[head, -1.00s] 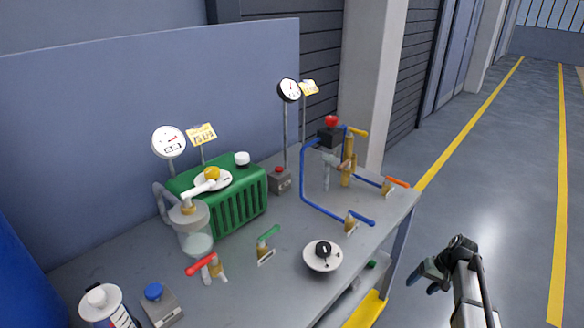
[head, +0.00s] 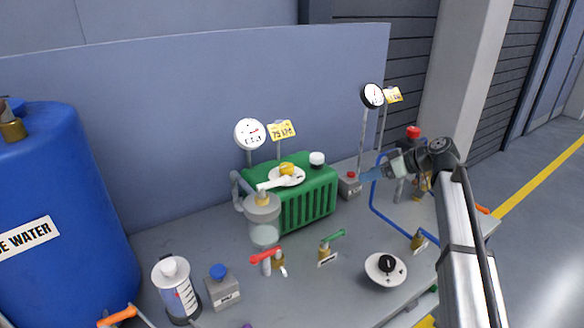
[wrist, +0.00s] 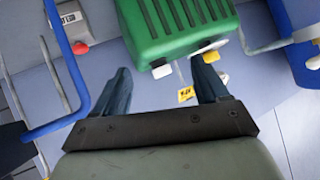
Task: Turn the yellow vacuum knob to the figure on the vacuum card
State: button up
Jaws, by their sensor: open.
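The yellow vacuum knob (head: 287,169) sits on a white dial (head: 293,180) on top of the green ribbed unit (head: 310,205). A yellow card (head: 282,130), its figure too small to read surely, stands behind it beside a round white gauge (head: 249,133). My gripper (head: 368,172) is open and empty, to the right of the green unit and apart from the knob. In the wrist view, the open fingers (wrist: 163,80) point toward the green unit (wrist: 175,20), with a yellow card (wrist: 186,94) between them.
A grey box with a red button (head: 350,185) and a blue pipe (head: 385,215) are close to my gripper. A second gauge (head: 372,96) stands behind. Red (head: 265,256) and green (head: 332,238) valve handles and a black-knobbed dial (head: 386,268) are in front.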

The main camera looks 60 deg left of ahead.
aim_at(288, 167)
jog(key=s+a+r+n+g+y, duration=0.1)
jog(key=s+a+r+n, duration=0.1)
jog(key=s+a, duration=0.3)
jog(key=s+a+r+n+g, duration=0.2)
jog(key=s+r+n, duration=0.1)
jog(key=s, duration=0.3)
jog(key=x, duration=1.4)
jog(key=c, duration=1)
jog(key=shift+s+d+m+t, duration=0.1)
jog(key=shift+m+t, duration=0.2)
jog(key=shift+t, duration=0.1)
jog(key=m+t+y, duration=0.2)
jog(key=shift+s+d+m+t, duration=0.1)
jog(key=shift+s+m+t, duration=0.05)
jog(key=shift+m+t, duration=0.2)
jog(key=shift+m+t+y, duration=0.3)
jog(key=shift+m+t, duration=1.95)
jog(key=shift+t, duration=0.6)
